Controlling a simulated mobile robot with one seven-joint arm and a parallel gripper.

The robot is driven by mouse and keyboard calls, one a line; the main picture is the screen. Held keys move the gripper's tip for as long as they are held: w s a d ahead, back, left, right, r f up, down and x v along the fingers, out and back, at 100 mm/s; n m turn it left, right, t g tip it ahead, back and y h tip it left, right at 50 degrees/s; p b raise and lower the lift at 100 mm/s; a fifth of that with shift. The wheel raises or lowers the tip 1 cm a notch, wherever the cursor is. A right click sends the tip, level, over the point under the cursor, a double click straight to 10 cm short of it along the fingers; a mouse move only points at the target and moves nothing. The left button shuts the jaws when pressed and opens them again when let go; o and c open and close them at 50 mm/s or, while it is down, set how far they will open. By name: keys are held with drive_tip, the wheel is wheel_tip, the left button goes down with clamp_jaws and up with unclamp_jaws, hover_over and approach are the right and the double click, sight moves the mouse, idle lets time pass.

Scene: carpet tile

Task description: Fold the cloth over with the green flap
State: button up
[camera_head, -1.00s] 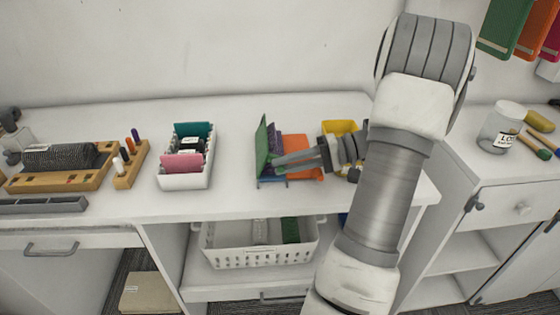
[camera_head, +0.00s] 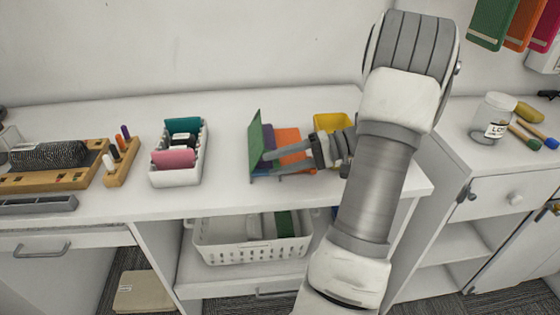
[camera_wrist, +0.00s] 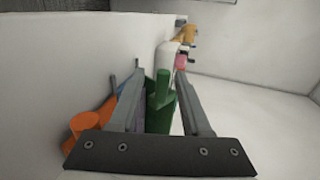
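The cloth lies on the white counter, with an orange part (camera_head: 288,138) and a purple-blue part beside it. Its green flap (camera_head: 256,136) stands up steeply at the left end. My gripper (camera_head: 267,164) reaches in from the right, low over the cloth, with its fingertips close to the flap; I cannot tell if they touch it. In the wrist view the two fingers (camera_wrist: 158,70) are apart, and a green shape (camera_wrist: 160,112) shows between them. An orange shape (camera_wrist: 90,124) lies left of the fingers. The fingers and wrist hide part of the cloth.
A yellow container (camera_head: 331,124) stands behind my gripper. A white bin (camera_head: 179,181) with teal and pink items stands to the left, past a bare strip of counter. A white basket (camera_head: 251,250) sits on the shelf below. A jar (camera_head: 492,119) stands on the right cabinet.

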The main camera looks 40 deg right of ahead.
drive_tip(key=shift+d+r, duration=0.15)
drive_tip(key=shift+s+d+r, duration=0.15)
drive_tip(key=shift+s+d, duration=0.15)
drive_tip(key=shift+d, duration=0.1)
drive_tip(key=p+v, duration=0.2)
drive_tip(key=v, duration=1.4)
drive_tip(key=shift+d, duration=0.15)
drive_tip(key=shift+s, duration=0.1)
